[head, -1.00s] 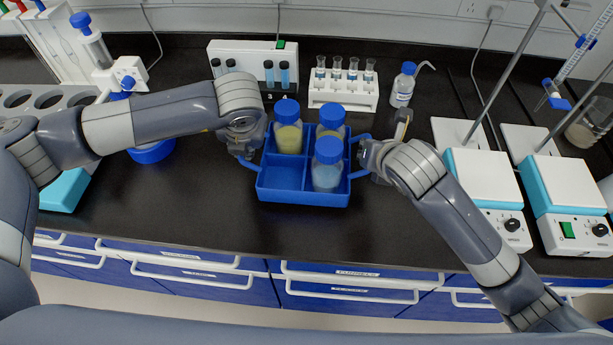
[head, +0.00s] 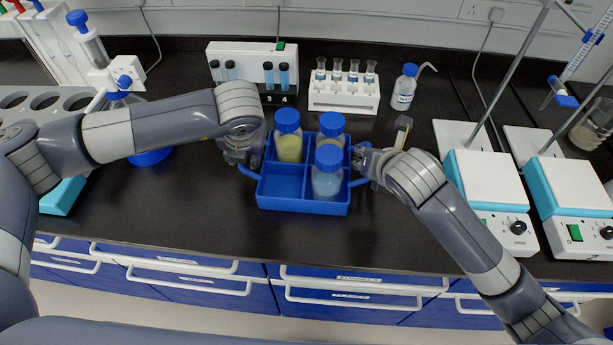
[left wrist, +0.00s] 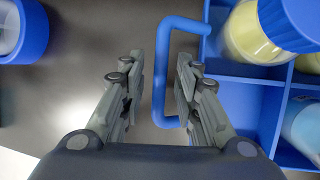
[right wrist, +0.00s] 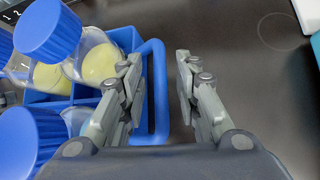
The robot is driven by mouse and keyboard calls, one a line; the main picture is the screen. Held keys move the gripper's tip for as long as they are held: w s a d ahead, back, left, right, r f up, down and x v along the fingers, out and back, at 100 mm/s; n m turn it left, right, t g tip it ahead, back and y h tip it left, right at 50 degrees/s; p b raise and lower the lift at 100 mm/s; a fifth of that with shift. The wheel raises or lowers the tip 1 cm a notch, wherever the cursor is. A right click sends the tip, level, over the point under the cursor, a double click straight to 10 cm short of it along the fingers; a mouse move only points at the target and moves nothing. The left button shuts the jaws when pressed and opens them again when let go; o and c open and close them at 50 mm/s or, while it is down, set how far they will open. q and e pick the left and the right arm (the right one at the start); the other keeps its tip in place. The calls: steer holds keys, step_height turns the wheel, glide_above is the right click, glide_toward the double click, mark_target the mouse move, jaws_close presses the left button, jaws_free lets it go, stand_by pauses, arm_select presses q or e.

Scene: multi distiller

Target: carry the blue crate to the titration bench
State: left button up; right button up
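The blue crate (head: 303,208) stands upright on the black bench in the head view. It holds two bottles of yellowish liquid (head: 289,148) and a bottle of pale blue liquid (head: 327,184), all blue-capped; its front left compartment is empty. My left gripper (left wrist: 160,85) is open, its fingers on either side of the crate's left handle (left wrist: 161,75), with gaps showing. My right gripper (right wrist: 158,80) is open around the right handle (right wrist: 160,110), its left finger close to the bar. The grippers partly hide both handles in the head view.
Behind the crate stand a white box with vials (head: 254,62) and a tube rack (head: 343,97). A wash bottle (head: 404,88) stands behind right. Hotplate stirrers (head: 487,180) are at the right. Bare black bench lies in front of the crate.

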steer(key=shift+s+r, duration=0.1)
arm_select(q)
steer(key=v, duration=1.1)
steer(key=shift+s+r, duration=0.15)
steer(key=shift+r, duration=0.2)
arm_select(e)
steer(key=v, duration=1.1)
steer(key=shift+s+r, duration=0.25)
steer(key=shift+s, duration=0.05)
